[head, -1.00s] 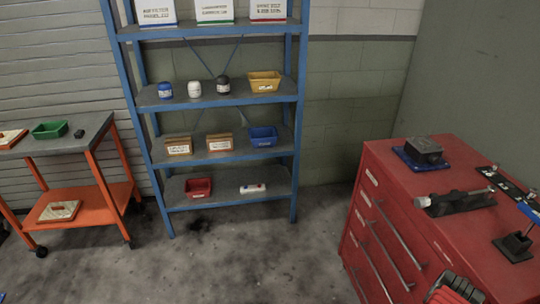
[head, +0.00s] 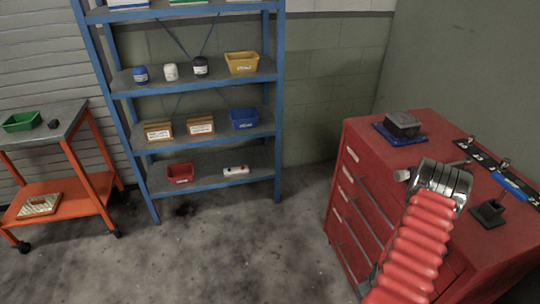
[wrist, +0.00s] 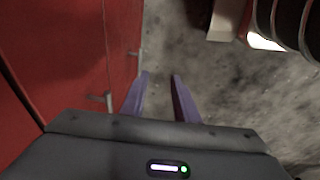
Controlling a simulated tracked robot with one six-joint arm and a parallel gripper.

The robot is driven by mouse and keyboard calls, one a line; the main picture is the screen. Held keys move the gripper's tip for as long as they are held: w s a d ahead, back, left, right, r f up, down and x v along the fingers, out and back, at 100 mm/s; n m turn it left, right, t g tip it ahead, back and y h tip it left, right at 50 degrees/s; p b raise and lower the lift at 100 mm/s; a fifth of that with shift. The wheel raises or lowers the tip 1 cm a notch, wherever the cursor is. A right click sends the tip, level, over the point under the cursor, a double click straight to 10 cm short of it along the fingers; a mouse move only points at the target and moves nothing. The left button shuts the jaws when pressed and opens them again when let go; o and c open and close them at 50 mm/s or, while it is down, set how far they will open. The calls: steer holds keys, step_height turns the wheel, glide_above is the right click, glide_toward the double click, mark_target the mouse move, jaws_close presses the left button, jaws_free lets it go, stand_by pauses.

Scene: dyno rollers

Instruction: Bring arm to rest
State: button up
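My arm shows in the head view as a red ribbed sleeve with silver rings at its end, in front of the red tool cabinet (head: 348,190). My gripper is not visible in the head view. In the wrist view my gripper (wrist: 160,77) has two purple fingers standing apart, with only grey floor seen between them. It holds nothing. The cabinet's red side and its drawer handles are close on the left of the fingers in the wrist view.
On the cabinet top are a dark block on a blue plate (head: 403,124), a black strip with tools and a dark square holder (head: 488,214). A blue shelf rack (head: 278,100) stands at the back. An orange cart (head: 100,184) is at left. The floor (head: 240,255) between is clear.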

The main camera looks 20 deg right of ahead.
steer(key=w+a+r+m+g, duration=0.15)
steer(key=a+r, duration=0.25)
steer(key=r, duration=0.5)
steer(key=w+a+r+m+y, duration=0.15)
steer(key=a+r, duration=0.25)
steer(key=r, duration=0.6)
steer(key=w+a+r+g+h, duration=0.15)
steer(key=a+r, duration=0.25)
steer(key=r, duration=0.5)
steer(key=s+a+r+n+t, duration=0.1)
steer(key=a+r+n+t, duration=0.1)
steer(key=a+r, duration=1.1)
steer(key=s+a+r+n+t+y, duration=0.1)
steer(key=a+r+t, duration=0.3)
steer(key=a+r, duration=0.9)
step_height(320, 180, up, 4)
steer(key=shift+s+a+r+n+t, duration=0.15)
steer(key=shift+s+n+t, duration=0.15)
steer(key=shift+n, duration=0.4)
steer(key=shift+w, duration=0.1)
